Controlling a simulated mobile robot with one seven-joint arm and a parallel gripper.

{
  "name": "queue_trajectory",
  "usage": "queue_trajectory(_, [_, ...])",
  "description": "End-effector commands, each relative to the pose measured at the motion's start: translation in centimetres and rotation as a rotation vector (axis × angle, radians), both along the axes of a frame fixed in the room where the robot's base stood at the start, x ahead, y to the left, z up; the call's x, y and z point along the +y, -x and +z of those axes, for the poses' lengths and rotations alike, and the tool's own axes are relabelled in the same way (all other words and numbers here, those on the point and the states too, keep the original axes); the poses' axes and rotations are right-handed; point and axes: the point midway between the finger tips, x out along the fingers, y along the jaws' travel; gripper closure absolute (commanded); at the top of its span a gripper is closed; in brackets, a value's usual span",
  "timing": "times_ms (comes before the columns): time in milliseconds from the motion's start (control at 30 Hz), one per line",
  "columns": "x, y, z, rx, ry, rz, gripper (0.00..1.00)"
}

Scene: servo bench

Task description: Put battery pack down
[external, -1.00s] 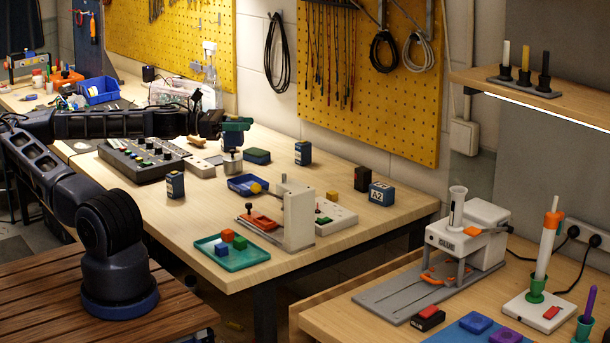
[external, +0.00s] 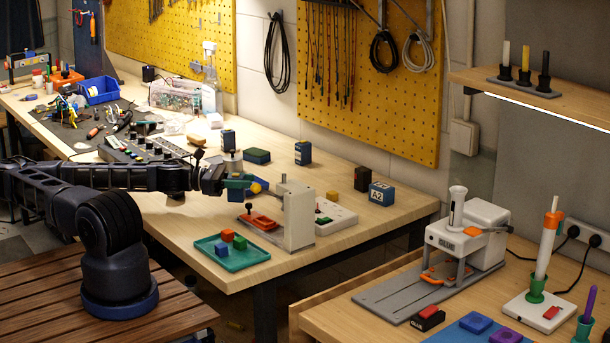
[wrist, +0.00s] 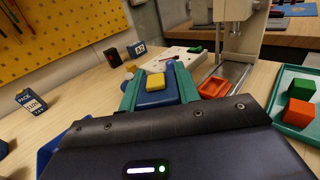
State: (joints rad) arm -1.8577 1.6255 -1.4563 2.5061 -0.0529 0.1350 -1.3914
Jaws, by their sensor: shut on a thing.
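My gripper (external: 240,186) is over the middle of the bench, left of the upright beige fixture (external: 293,213). In the wrist view its two green fingers (wrist: 160,92) are closed on a blue block with a yellow piece on top, which looks like the battery pack (wrist: 156,97). The underside of the block is hidden, so I cannot tell whether it touches anything below. In the external view the fingers and arm mostly cover the block.
The red-orange tray (external: 260,223) lies just right of my gripper. The green tray (external: 245,260) with small blocks is in front. Other labelled packs stand on the bench, one (external: 303,153) behind and one (external: 382,194) at right. Bare bench shows around the back pack.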

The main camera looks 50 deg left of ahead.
Motion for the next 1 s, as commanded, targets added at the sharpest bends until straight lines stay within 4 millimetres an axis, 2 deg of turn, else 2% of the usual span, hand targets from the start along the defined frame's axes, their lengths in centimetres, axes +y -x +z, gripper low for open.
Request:
queue_trajectory(333, [0.0, 0.0, -3.6, 0.001, 0.001, 0.001, 0.93])
queue_trajectory(667, [0.0, 0.0, -3.8, 0.0, 0.0, 0.001, 0.93])
queue_trajectory(700, [0.0, 0.0, -3.9, 0.0, 0.0, 0.001, 0.66])
queue_trajectory(800, [0.0, 0.0, -3.9, 0.0, 0.0, 0.001, 0.46])
queue_trajectory(1000, [0.0, 0.0, -3.9, 0.0, 0.0, 0.0, 0.46])
